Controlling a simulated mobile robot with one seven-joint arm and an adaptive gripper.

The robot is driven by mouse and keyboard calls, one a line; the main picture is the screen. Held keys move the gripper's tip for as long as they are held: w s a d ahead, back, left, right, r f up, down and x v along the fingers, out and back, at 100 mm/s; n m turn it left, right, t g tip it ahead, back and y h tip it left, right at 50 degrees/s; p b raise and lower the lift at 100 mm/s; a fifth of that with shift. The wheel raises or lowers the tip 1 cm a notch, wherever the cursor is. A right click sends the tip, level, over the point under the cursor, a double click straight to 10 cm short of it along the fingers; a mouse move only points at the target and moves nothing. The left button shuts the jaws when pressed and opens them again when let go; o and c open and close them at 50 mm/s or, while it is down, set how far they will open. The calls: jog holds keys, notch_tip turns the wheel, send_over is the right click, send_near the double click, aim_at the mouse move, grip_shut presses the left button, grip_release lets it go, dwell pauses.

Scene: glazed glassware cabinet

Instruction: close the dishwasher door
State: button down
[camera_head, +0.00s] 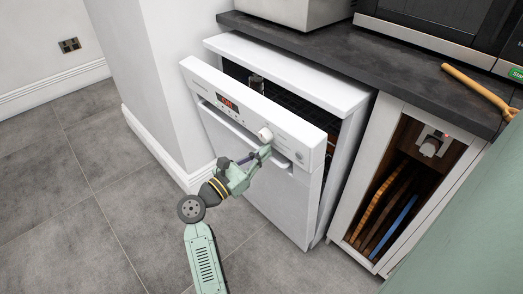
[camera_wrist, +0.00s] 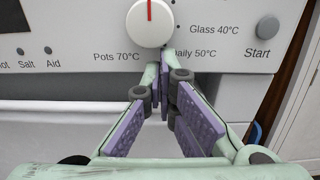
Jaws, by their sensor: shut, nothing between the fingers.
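The white dishwasher door (camera_head: 262,185) is partly open, its top tilted out from the white dishwasher body (camera_head: 290,73). A dark gap shows the inside and part of a rack. The door's top front carries a control panel (camera_head: 215,97) with a red display and a round dial (camera_head: 265,134). In the wrist view the dial (camera_wrist: 150,22) has a red mark. My gripper (camera_head: 266,150) is shut and empty, with its fingertips at the panel just below the dial. The fingertips (camera_wrist: 163,68) seem close to the panel, but I cannot tell whether they touch it.
A dark countertop (camera_head: 330,52) runs behind and to the right. An open cabinet (camera_head: 358,170) holding boards stands right of the dishwasher. A white wall column (camera_head: 160,90) stands at the left. Grey floor tiles (camera_head: 70,200) lie clear at the left.

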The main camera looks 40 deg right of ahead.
jog(key=shift+d, duration=0.4)
